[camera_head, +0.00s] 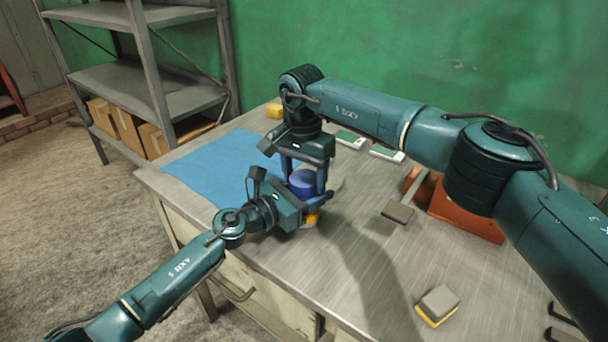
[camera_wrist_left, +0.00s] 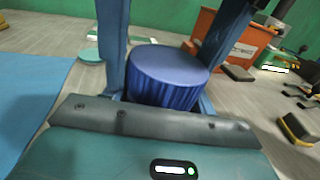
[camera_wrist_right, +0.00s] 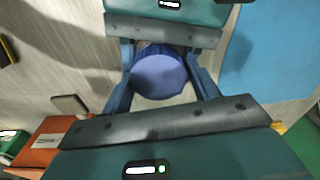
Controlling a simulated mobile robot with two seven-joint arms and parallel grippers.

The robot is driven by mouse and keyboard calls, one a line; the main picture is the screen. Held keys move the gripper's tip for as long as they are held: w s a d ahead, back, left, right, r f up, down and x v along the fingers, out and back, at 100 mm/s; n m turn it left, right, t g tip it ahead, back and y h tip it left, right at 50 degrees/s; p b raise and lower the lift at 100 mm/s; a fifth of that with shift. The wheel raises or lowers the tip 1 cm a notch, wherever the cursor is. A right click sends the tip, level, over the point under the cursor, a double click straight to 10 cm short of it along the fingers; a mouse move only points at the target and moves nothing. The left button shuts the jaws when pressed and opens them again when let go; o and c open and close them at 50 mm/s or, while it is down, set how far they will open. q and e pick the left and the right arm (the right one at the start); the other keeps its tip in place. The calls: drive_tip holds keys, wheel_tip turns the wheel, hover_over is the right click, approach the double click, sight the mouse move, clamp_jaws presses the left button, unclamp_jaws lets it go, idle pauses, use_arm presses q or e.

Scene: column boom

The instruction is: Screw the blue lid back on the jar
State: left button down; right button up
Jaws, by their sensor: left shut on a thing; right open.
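The blue lid (camera_head: 302,183) sits on top of the jar, level as far as I can see. It also shows in the left wrist view (camera_wrist_left: 168,72) and the right wrist view (camera_wrist_right: 158,76). Only a small orange-yellow part of the jar (camera_head: 312,217) shows low down; the rest is hidden by the grippers. My left gripper (camera_head: 316,204) comes in from the side and is shut on the jar below the lid. My right gripper (camera_head: 304,178) points down from above, open, with its fingers on either side of the lid. I cannot tell whether the lid's thread is engaged.
A blue mat (camera_head: 215,165) lies left of the jar. An orange bin (camera_head: 465,217), a brown block (camera_head: 398,213) and a grey-and-yellow sponge (camera_head: 437,303) are to the right. A teal disc (camera_wrist_left: 88,55) lies behind the jar. The front middle of the table is clear.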

use_arm(q)
drive_tip(key=shift+w+d+r+h, duration=0.2)
drive_tip(key=shift+d+r+h, duration=0.15)
drive_tip(key=shift+r, duration=0.35)
use_arm(e)
drive_tip(key=shift+o, duration=0.8)
drive_tip(key=shift+s+r, duration=0.2)
drive_tip(key=shift+r, duration=3.8)
use_arm(q)
drive_tip(key=shift+c, duration=2.1)
unclamp_jaws()
drive_tip(key=shift+f, duration=0.1)
drive_tip(key=b+v, duration=0.1)
drive_tip(key=v, duration=1.1)
drive_tip(key=shift+s+a+f, duration=0.1)
drive_tip(key=shift+s, duration=0.1)
use_arm(e)
drive_tip(key=shift+f, duration=0.65)
use_arm(q)
drive_tip(key=shift+s+a, duration=0.25)
drive_tip(key=shift+a, duration=0.1)
